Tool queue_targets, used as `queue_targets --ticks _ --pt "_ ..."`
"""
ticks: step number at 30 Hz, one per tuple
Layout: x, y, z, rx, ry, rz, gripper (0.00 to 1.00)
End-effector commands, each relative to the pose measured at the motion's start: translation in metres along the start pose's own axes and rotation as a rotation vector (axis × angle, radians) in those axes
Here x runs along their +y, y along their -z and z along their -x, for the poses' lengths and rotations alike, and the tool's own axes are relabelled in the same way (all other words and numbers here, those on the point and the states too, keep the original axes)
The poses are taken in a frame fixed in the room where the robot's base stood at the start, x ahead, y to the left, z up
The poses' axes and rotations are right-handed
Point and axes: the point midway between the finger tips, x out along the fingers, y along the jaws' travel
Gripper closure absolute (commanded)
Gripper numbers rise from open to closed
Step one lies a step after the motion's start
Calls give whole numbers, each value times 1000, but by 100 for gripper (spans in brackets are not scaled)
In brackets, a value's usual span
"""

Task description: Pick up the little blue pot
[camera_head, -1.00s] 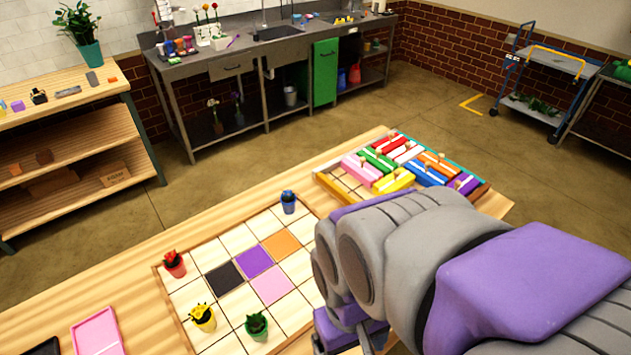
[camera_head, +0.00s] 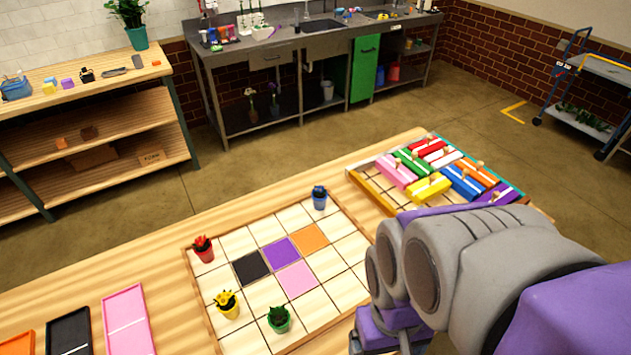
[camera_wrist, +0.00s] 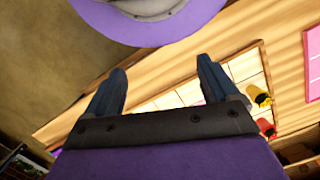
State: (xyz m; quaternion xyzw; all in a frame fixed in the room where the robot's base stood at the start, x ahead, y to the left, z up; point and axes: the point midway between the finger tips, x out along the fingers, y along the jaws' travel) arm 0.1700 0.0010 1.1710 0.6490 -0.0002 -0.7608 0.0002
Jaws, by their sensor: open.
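The little blue pot (camera_head: 319,198) stands upright at the far corner of the tiled board (camera_head: 240,318) in the head view, with a dark blue plant in it. A red pot (camera_head: 203,249), a yellow pot (camera_head: 227,304) and a green pot (camera_head: 279,319) stand on the same board. In the wrist view my gripper (camera_wrist: 160,84) is open, with its two dark fingers apart and nothing seen between them. The yellow pot (camera_wrist: 258,95) and the red pot (camera_wrist: 266,128) show there at the right. I cannot make out the blue pot in the wrist view.
A tray (camera_head: 376,192) of coloured blocks lies right of the board. Pink (camera_head: 127,322), black (camera_head: 70,334) and orange (camera_head: 17,344) trays lie at the front left. A wooden shelf (camera_head: 100,99) and a grey sink counter (camera_head: 250,54) stand behind. Open floor lies between.

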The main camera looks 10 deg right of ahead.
Motion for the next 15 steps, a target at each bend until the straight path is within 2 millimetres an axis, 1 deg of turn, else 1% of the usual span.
queue_targets --ticks 2,5,8,11,12,14,15 --pt "0 0 0 0 0 0 12" --pt "1 2 0 3 -3 -2 22" --pt "8 17 -2 27 -18 -10 31" --pt "22 48 -4 89 -52 -21 41" --pt "29 64 -5 119 -70 -25 41" --pt "41 89 -7 170 -97 -26 41" --pt "50 106 -8 207 -115 -26 41"
